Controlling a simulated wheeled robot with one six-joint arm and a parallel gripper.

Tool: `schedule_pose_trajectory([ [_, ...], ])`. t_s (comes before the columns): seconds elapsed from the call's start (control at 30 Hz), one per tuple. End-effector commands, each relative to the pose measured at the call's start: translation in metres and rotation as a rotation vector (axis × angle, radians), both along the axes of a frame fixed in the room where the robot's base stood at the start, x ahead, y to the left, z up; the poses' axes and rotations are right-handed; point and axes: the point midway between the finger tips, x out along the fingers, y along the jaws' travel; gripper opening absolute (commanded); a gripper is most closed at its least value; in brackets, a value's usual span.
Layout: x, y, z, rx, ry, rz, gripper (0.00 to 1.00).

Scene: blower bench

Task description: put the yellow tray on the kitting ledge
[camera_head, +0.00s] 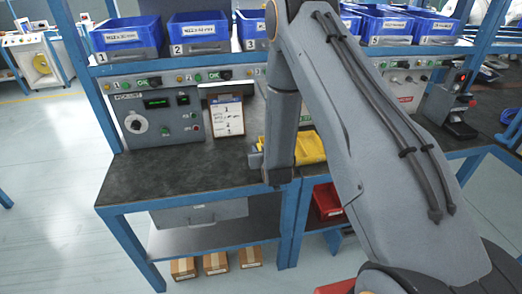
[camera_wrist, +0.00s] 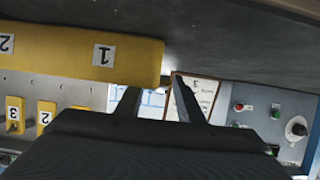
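The yellow tray (camera_head: 311,147) lies on the bench top in the head view, partly hidden behind my arm. In the wrist view, which is upside down, a long yellow face of the tray (camera_wrist: 75,55) with labels 1 and 2 fills the upper left. My gripper (camera_wrist: 157,86) has its two fingers apart, with nothing seen held between them. The tray's end lies close to the fingertips; I cannot tell if they touch. In the head view my gripper is mostly hidden by my arm, at the tray's left. I cannot tell which surface is the kitting ledge.
A clipboard (camera_head: 227,116) leans at the back beside a grey control box (camera_head: 158,118). Blue numbered bins (camera_head: 199,31) line the shelf above. Small yellow numbered holders (camera_wrist: 46,112) show in the wrist view. A red bin (camera_head: 327,202) sits below. The bench's left part (camera_head: 170,172) is clear.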

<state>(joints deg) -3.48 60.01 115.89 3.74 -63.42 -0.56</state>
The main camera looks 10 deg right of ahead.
Motion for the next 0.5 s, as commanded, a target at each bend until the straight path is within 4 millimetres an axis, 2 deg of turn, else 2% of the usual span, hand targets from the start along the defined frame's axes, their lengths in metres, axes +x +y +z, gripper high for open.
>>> schedule_pose_trajectory([
  [0.23, -0.01, 0.0, 0.004, 0.0, 0.002, 0.0, 0.34],
  [0.5, -0.058, 0.001, 0.023, 0.0, 0.001, 0.0, 0.34],
])
